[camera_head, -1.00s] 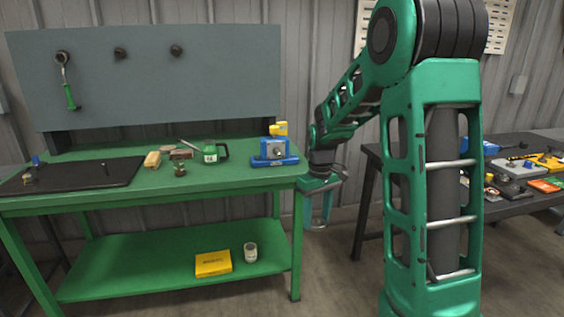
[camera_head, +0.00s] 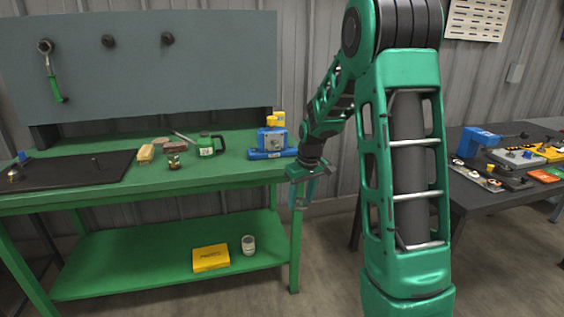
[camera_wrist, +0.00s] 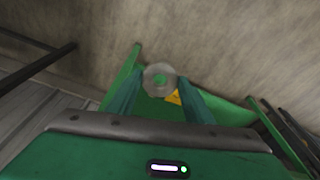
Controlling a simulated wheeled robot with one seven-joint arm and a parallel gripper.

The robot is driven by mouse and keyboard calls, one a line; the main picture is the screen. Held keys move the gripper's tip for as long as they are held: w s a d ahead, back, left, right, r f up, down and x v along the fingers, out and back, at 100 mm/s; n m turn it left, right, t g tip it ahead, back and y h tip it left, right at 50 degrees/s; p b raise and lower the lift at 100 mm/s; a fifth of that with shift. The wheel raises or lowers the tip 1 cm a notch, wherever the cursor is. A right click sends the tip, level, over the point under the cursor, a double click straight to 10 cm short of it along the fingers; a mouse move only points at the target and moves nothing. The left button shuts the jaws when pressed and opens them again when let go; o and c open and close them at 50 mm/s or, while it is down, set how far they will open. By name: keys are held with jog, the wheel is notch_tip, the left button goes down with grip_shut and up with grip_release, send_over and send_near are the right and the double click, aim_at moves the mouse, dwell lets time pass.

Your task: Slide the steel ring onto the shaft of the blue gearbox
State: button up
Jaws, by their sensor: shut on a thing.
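The steel ring (camera_wrist: 147,79) is a grey washer-like ring with a round hole, held between the tips of my gripper (camera_wrist: 160,92) in the wrist view. Green shows through its hole. In the head view my gripper (camera_head: 299,192) hangs just off the right end of the green bench, below its top; the ring is not clear there. A blue gearbox-like unit (camera_head: 266,136) with a grey front face stands on a blue base at the bench's right end, up and left of my gripper. I cannot make out its shaft.
The green bench (camera_head: 215,172) carries a green mug (camera_head: 207,146), small blocks and a dark mat (camera_head: 75,176). Its lower shelf holds a yellow box (camera_head: 211,258) and a can (camera_head: 248,245). A dark table (camera_head: 468,208) at right holds another blue block (camera_head: 477,140) and several parts.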

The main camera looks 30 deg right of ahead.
jog(key=w+d+f+t, duration=0.15)
jog(key=w+t, duration=0.25)
jog(key=w, duration=0.4)
jog(key=m+t+h, duration=0.3)
jog(key=t+h, duration=0.2)
jog(key=t, duration=0.6)
send_near(277, 148)
jog(key=shift+x, duration=2.15)
jog(key=shift+x, duration=1.35)
jog(key=shift+w+d, duration=0.15)
jog(key=shift+w, duration=0.1)
jog(key=shift+x, duration=2.05)
jog(key=o, duration=1.5)
